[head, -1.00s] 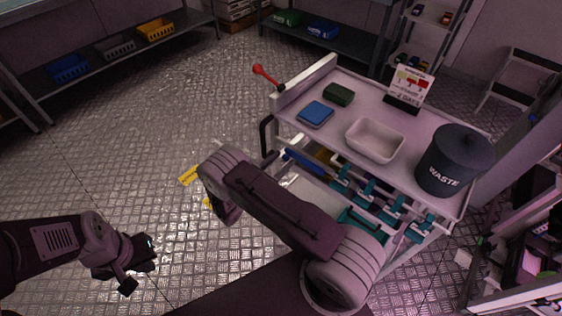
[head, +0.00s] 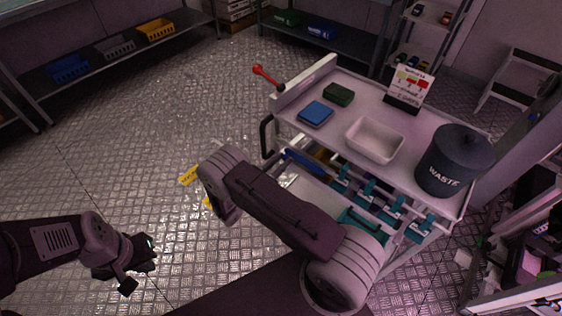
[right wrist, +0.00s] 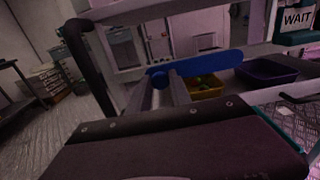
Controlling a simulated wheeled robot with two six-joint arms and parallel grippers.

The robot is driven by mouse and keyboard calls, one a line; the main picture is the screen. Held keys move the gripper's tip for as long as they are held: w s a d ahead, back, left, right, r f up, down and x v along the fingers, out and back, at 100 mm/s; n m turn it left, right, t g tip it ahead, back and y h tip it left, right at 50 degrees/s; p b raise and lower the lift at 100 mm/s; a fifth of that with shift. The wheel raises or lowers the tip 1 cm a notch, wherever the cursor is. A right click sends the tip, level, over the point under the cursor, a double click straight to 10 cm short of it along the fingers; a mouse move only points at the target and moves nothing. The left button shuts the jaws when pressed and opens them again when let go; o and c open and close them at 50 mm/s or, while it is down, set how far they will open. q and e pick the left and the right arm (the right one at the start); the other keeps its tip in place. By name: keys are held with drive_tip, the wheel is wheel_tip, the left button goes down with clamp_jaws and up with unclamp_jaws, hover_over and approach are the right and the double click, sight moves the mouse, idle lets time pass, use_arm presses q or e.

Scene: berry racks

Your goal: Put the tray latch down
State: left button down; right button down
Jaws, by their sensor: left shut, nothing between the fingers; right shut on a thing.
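The tray latch (right wrist: 212,66) is a blue bar with a round end, lying nearly level across the cart's side in the right wrist view. In the head view, the blue latch (head: 303,162) shows below the cart top, partly behind my right arm. My right gripper (right wrist: 165,88) is shut on the latch near its round left end. It is hidden behind my arm in the head view. My left gripper (head: 140,268) is shut and empty over the floor at the lower left, away from the cart.
The cart top (head: 345,100) carries a white tub (head: 375,140), a blue block, a green block, a sign and a waste bin (head: 452,165). Behind the latch are a yellow bin (right wrist: 203,86) and a purple bin (right wrist: 268,70). A dark handle (right wrist: 85,55) stands left of it. Left floor is open.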

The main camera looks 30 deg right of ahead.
drive_tip(key=shift+f, duration=0.1)
idle(0.7)
drive_tip(key=s+d+f+n+b, duration=0.2)
drive_tip(key=s+f+n, duration=0.3)
drive_tip(key=n, duration=0.4)
drive_tip(key=s+d+f+n+b, duration=0.2)
drive_tip(key=s+f+n, duration=0.4)
drive_tip(key=n, duration=0.3)
drive_tip(key=shift+s+d+f+b, duration=0.2)
drive_tip(key=shift+d+f+b, duration=0.2)
drive_tip(key=shift+f, duration=0.35)
drive_tip(key=c, duration=1.2)
unclamp_jaws()
drive_tip(key=shift+a, duration=0.15)
